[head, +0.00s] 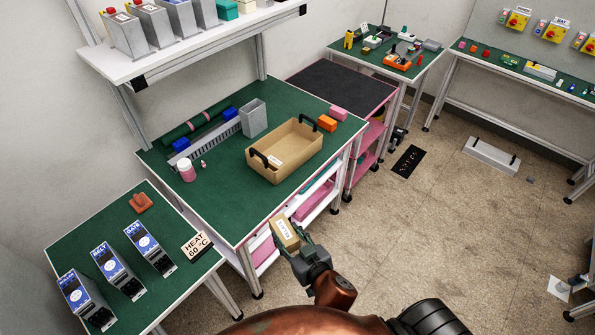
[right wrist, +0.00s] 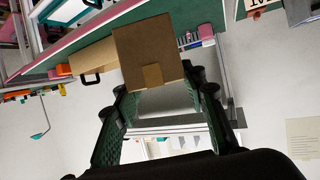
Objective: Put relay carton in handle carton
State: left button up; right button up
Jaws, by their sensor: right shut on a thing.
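The relay carton (head: 285,234) is a small brown box with a pale label. My right gripper (head: 294,246) is shut on it and holds it up in front of the green workbench's near edge. In the right wrist view the carton (right wrist: 148,45) stands out between the fingertips (right wrist: 160,93). The handle carton (head: 300,165) is a larger open tan box with black handles and a label, standing on the bench beyond the gripper. Part of it shows in the right wrist view (right wrist: 95,58). It looks empty from here. My left gripper is not in view.
A shelf (head: 190,55) overhangs the back. The bench's front part is clear.

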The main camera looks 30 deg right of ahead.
aim_at(281, 151)
jog(key=u, duration=0.05)
jog(key=k, duration=0.65)
jog(key=z, duration=0.85)
jog(key=i, duration=0.65)
jog(key=z, duration=0.55)
jog(key=i, duration=0.6)
jog(key=u, duration=0.7)
jog(key=i, duration=0.6)
jog(key=u, duration=0.65)
